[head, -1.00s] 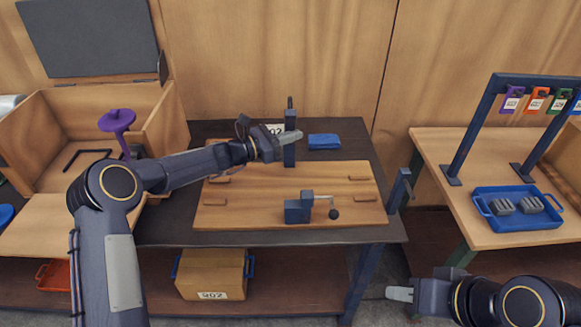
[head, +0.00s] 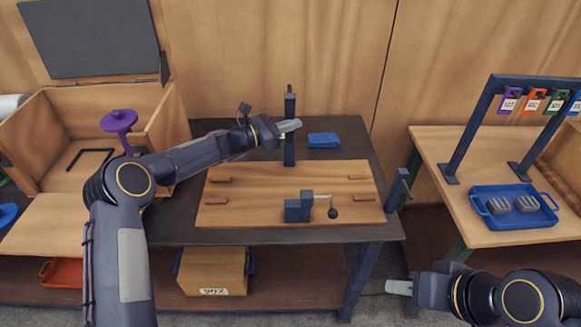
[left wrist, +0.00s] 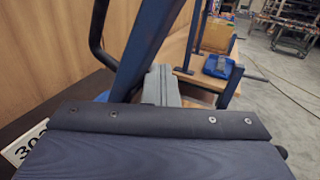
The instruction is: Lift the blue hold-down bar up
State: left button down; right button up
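The blue hold-down bar (head: 289,150) stands about upright at the back of the wooden board (head: 240,205), with a black handle at its top. In the left wrist view the bar (left wrist: 146,40) runs steeply up beside my fingers, with the black handle on its left. My left gripper (head: 289,126) is level with the bar's middle, its grey fingers in front of it. In the left wrist view the fingers (left wrist: 161,86) are together, beside the bar and not around it. Whether they touch it is hard to tell. My right gripper (head: 399,287) is low at the right, its fingers together, away from the bar.
A blue clamp block with a black knob (head: 298,208) sits on the board's front. A dark blue post (head: 398,190) stands at the table's right edge. An open wooden box (head: 160,125) is at left.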

aim_at(291, 114)
pick_arm(q)
jog(key=shift+w+r+p, duration=0.5)
jog(key=shift+w+p, duration=0.05)
jog(key=shift+w, duration=0.25)
jog(key=shift+w+r+p, duration=0.25)
jog(key=shift+w+p, duration=0.05)
jog(key=shift+w, duration=0.35)
jog(key=shift+w+r+p, duration=0.25)
jog(key=shift+w+p, duration=0.1)
jog(key=shift+w, duration=0.25)
jog(key=shift+w+r, duration=0.15)
jog(key=shift+w, duration=0.8)
jog(key=shift+r, duration=0.1)
